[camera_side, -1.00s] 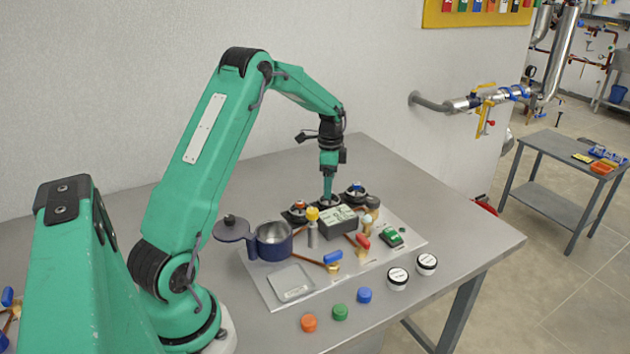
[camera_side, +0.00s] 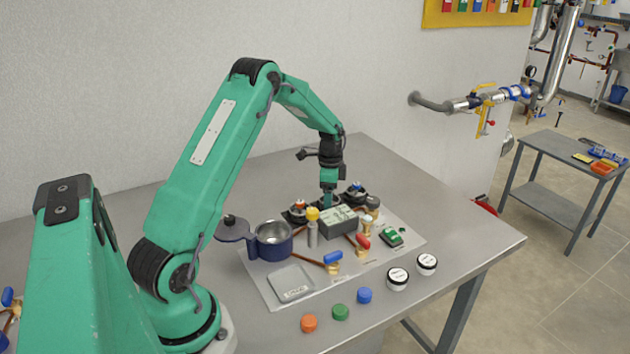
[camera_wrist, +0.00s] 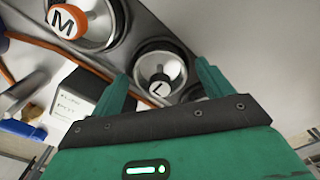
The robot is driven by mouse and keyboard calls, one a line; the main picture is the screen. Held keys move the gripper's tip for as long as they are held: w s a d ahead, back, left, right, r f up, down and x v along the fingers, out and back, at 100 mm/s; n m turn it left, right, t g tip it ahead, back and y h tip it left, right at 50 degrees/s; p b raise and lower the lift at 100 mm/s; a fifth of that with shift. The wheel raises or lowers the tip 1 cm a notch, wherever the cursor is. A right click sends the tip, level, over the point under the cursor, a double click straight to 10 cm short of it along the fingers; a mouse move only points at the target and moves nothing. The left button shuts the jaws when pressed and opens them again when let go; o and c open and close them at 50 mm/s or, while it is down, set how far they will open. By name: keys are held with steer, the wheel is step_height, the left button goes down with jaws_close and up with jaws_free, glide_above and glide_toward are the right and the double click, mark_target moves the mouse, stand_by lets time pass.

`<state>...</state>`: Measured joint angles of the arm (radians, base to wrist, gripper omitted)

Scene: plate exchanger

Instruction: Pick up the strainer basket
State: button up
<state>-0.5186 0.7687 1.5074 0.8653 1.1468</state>
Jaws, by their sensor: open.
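A dark blue pot (camera_side: 272,238) stands at the left of the pale board, its round lid (camera_side: 232,229) swung out to the left. Its inside is silvery; I cannot tell whether that is the strainer basket, and nothing else is clearly a basket. My gripper (camera_side: 328,204) points down behind the grey box, well to the right of the pot.
A grey box (camera_side: 340,222) with a pale top stands just in front of my gripper. An orange knob marked M (camera_wrist: 66,22) sits beside L. Blue (camera_side: 333,257) and red (camera_side: 363,242) valve handles lie forward. Several coloured caps line the front; the table's right side is clear.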

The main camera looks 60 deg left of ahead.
steer(key=c, duration=1.1)
steer(key=shift+r, duration=0.2)
steer(key=shift+r, duration=0.6)
steer(key=r, duration=0.1)
steer(key=d+r, duration=0.1)
steer(key=r, duration=0.1)
steer(key=d+r, duration=0.6)
steer(key=d, duration=0.4)
steer(key=shift+s+d+r, duration=0.15)
steer(key=shift+d+r, duration=0.05)
steer(key=shift+d, duration=0.15)
